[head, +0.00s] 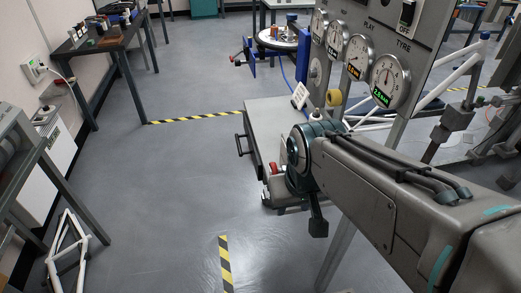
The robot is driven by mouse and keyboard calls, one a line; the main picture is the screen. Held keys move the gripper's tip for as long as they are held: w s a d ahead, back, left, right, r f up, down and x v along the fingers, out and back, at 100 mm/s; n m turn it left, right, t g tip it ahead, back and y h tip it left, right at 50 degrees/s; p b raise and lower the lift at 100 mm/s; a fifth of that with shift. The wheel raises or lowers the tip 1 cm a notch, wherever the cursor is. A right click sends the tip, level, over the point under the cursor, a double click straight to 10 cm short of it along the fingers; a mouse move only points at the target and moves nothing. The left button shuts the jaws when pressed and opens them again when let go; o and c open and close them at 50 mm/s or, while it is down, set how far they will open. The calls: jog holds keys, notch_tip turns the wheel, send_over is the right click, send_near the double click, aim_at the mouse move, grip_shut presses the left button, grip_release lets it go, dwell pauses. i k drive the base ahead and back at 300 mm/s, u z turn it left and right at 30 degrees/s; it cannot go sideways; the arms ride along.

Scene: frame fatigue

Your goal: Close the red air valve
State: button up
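My arm reaches in from the right edge, and its dark teal wrist (303,150) is in front of the grey cart. A dark piece of my gripper (318,222) hangs below the wrist; its fingers cannot be made out, nor whether it holds anything. A small red part (275,168) shows just left of my wrist, low by the cart; it is partly hidden and I cannot tell if it is the air valve. No valve handle position is readable.
A grey panel (340,12) with several round gauges and a switch marked OFF (408,12) stands behind my arm. The grey cart (270,115) has a black side handle. A dark workbench (100,40) stands at left, white frame (68,250) below. Floor between is clear.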

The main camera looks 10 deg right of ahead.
aim_at(272, 169)
jog(key=z, duration=0.55)
jog(key=k, duration=1.3)
jog(key=u, duration=0.2)
jog(key=i, duration=0.6)
jog(key=u, duration=0.65)
jog(key=i, duration=0.95)
jog(key=z, duration=0.4)
